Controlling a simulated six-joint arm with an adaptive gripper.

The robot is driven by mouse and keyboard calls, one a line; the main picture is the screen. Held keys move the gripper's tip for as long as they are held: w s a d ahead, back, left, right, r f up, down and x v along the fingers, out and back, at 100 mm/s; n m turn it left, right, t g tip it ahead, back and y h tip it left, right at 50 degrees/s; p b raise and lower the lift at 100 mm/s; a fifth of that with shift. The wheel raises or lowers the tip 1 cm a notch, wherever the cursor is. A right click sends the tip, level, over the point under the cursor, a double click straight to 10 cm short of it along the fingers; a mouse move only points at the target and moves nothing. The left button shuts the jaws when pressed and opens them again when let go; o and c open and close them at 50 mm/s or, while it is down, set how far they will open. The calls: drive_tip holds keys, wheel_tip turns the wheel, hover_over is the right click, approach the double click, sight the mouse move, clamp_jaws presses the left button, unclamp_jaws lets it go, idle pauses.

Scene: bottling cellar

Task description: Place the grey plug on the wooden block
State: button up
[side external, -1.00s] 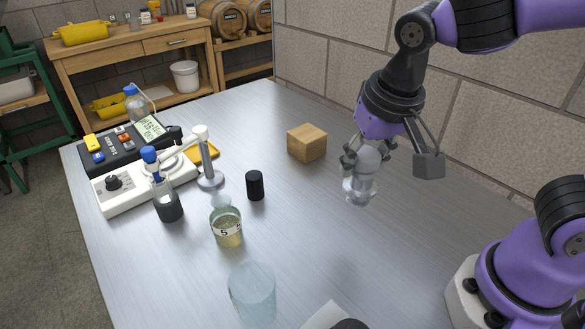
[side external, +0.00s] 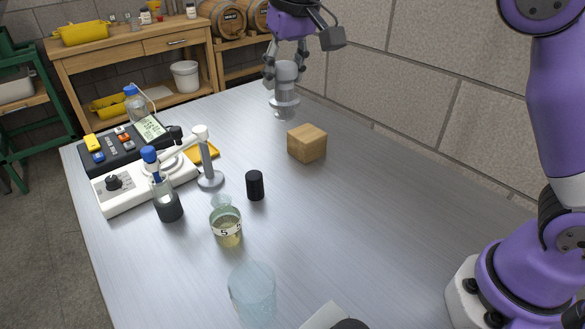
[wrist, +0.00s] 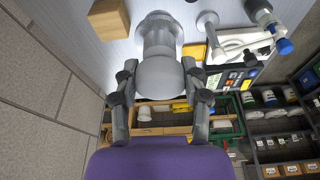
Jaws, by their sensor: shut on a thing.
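The grey plug (side external: 285,103) is a stepped, round piece with a wider lower end, held upright by my gripper (side external: 284,76). It hangs above the far part of the metal table, up and left of the wooden block in the side view. In the wrist view the plug (wrist: 158,76) sits between the two fingers (wrist: 160,88), which are shut on it. The wooden block (side external: 307,143) is a tan cuboid standing on the table with its top bare. It also shows at the upper left of the wrist view (wrist: 108,18), apart from the plug.
A black cylinder (side external: 255,185), a glass jar of yellowish liquid (side external: 227,228) and a clear beaker (side external: 252,293) stand nearer the front. A white instrument (side external: 120,196) and a blue-capped bottle (side external: 167,205) are at left. A block wall (side external: 420,90) borders the right side.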

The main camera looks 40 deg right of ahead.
drive_tip(key=shift+w+d, duration=0.7)
drive_tip(key=shift+w, duration=0.15)
drive_tip(key=shift+n, duration=0.3)
drive_tip(key=shift+w+d+f, duration=0.8)
drive_tip(key=shift+d+f, duration=1)
drive_tip(key=shift+w+d+f, duration=0.85)
drive_tip(key=shift+d+f, duration=0.9)
drive_tip(key=shift+f, duration=0.05)
drive_tip(key=shift+w+d+f, duration=0.8)
drive_tip(key=shift+d+f, duration=1)
drive_tip(key=shift+f, duration=0.1)
drive_tip(key=o, duration=1.2)
drive_tip(key=shift+o, duration=0.2)
